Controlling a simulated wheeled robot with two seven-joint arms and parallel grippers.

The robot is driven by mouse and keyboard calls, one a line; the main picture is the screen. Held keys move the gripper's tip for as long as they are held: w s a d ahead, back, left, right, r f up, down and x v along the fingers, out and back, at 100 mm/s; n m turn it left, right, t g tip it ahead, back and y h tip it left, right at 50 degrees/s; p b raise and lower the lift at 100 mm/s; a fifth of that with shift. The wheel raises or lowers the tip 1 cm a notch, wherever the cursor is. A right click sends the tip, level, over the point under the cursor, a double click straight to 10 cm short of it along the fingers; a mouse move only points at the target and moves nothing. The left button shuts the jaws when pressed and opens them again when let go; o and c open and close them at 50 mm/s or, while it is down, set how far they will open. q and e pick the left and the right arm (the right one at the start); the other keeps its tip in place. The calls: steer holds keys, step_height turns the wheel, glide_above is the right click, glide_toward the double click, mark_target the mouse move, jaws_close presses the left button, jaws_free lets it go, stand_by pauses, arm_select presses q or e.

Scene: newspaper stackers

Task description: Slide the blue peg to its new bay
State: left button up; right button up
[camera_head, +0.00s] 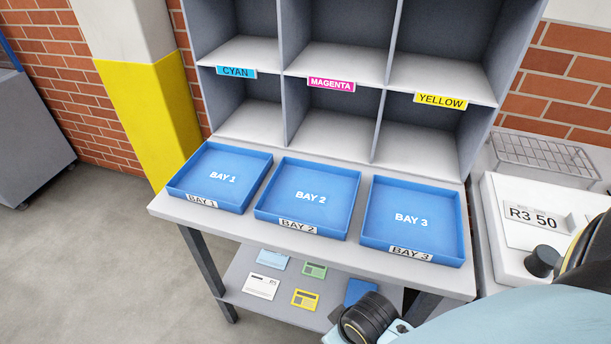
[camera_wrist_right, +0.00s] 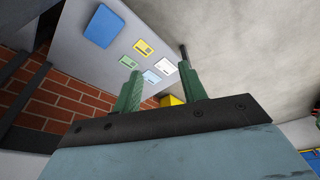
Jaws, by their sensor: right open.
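I cannot make out a blue peg in either view. Three blue trays lie side by side on the table in the head view: Bay 1 (camera_head: 222,177), Bay 2 (camera_head: 308,194) and Bay 3 (camera_head: 413,218). They look empty. My right gripper (camera_wrist_right: 160,72) shows in the right wrist view, its two green fingers apart with nothing held between them. A thin dark bar rises behind its right finger; I cannot tell what it is. My left gripper is in neither view.
A grey shelf rack (camera_head: 330,110) with Cyan, Magenta and Yellow labels stands behind the trays. Coloured cards, including a yellow card (camera_head: 305,299), and a blue item (camera_head: 361,291) lie on the lower shelf. A white machine marked R3 50 (camera_head: 520,255) is at the right.

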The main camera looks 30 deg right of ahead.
step_height(320, 180, up, 9)
steer(key=w+d+r+m+t+h, duration=0.2)
steer(key=w+d+r+t+h, duration=0.15)
steer(key=w+r, duration=0.5)
steer(key=w+d+r+m+t+h, duration=0.2)
steer(key=w+d+r+t, duration=0.3)
steer(key=w, duration=0.7)
steer(key=w+d+r+m+h, duration=0.1)
steer(key=w+r+m+h, duration=0.1)
steer(key=w+r, duration=0.45)
steer(key=w+d+r+m+h, duration=0.15)
steer(key=w+r, duration=0.25)
steer(key=r, duration=0.5)
step_height(320, 180, up, 34)
steer(key=w+a+m+t+h, duration=0.3)
steer(key=m+h, duration=0.2)
steer(key=h, duration=0.4)
steer(key=p+x, duration=0.4)
steer(key=x, duration=0.9)
steer(key=shift+d+f+n+y, duration=0.15)
steer(key=shift+f+n+y, duration=0.15)
steer(key=shift+n+y, duration=0.1)
jaws_close()
